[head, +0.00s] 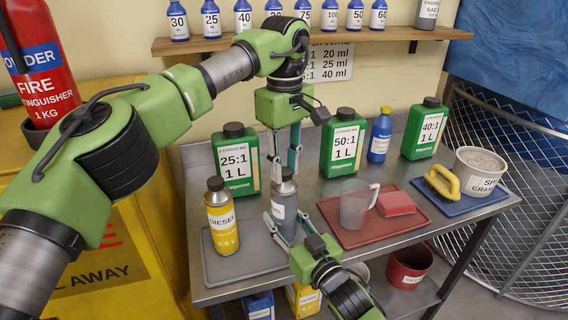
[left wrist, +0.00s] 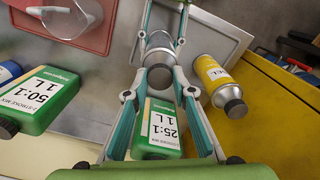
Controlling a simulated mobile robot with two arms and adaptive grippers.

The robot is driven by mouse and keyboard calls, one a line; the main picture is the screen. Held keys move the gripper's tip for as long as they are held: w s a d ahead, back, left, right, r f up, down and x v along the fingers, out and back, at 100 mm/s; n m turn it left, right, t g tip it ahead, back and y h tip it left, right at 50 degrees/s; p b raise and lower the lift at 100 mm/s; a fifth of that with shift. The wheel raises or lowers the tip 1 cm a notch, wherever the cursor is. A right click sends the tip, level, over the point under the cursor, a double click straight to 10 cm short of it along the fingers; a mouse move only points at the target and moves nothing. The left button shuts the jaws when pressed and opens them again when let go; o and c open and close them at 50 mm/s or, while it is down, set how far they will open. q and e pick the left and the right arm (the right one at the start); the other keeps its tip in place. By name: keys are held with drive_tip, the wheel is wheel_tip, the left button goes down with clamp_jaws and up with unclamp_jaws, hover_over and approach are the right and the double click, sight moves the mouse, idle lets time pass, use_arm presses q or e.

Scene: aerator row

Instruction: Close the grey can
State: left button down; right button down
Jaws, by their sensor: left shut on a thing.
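The grey can (head: 284,212) stands upright on a grey tray, and its silvery body shows in the left wrist view (left wrist: 159,42). A dark cap (head: 287,173) is at its top; the left wrist view shows the cap (left wrist: 160,77) end-on. My left gripper (head: 285,170) comes down from above and is shut on the cap. Whether the cap is seated on the neck cannot be told. My right gripper (head: 284,217) reaches in from the front, with its fingers on both sides of the can body; whether they press on it is unclear.
A yellow diesel bottle (head: 222,220) stands close left of the can on the grey tray (head: 267,262). A green 25:1 jug (head: 236,160) is behind.

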use_arm(q)
drive_tip(key=shift+m, duration=1.2)
drive_tip(key=c, duration=1.6)
unclamp_jaws()
drive_tip(key=shift+c, duration=0.2)
drive_tip(key=shift+r, duration=3.75)
use_arm(e)
drive_tip(key=c, duration=1.2)
unclamp_jaws()
drive_tip(key=shift+s, duration=0.1)
